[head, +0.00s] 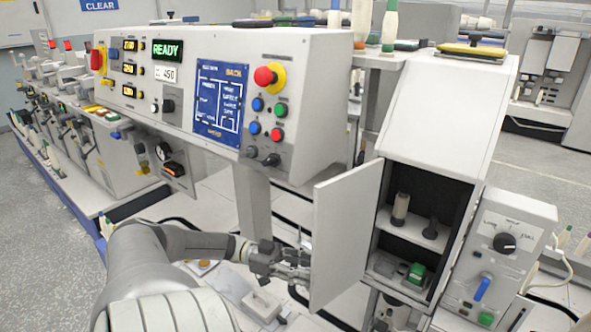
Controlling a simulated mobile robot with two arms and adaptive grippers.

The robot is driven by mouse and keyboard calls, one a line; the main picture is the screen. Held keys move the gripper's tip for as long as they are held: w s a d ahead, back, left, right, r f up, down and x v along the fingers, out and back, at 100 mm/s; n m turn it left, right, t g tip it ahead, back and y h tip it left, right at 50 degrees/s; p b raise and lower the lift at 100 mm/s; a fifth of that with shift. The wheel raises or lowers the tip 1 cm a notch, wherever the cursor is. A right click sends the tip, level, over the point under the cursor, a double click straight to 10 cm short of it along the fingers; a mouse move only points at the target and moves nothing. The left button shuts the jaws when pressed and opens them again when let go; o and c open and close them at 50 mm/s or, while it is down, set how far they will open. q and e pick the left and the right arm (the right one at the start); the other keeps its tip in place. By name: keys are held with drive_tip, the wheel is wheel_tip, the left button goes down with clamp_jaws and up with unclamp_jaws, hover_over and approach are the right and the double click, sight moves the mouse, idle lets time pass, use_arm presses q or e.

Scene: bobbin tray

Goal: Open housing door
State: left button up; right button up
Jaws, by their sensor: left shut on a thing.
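The housing door (345,232) is a light grey panel that stands swung open to the left of the housing (447,120). The dark inside of the housing shows, with a shelf holding a bobbin (400,208) and a dark peg (431,228). A green part (417,272) sits in the lower compartment. My left gripper (303,266) is at the lower left edge of the door, shut on the door there. Its fingertips partly merge with the door's edge, so the exact grip is hard to see. My right gripper is not in view.
A control console (220,85) with READY display and buttons overhangs the area behind my left arm. A grey box with a dial and blue lever (505,250) stands right of the housing. A small white block (262,305) lies below my gripper. Bobbins stand on the ledge above.

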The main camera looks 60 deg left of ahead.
use_arm(q)
drive_tip(key=v, duration=1.1)
drive_tip(key=shift+s+a, duration=0.25)
drive_tip(key=shift+a, duration=0.1)
idle(0.5)
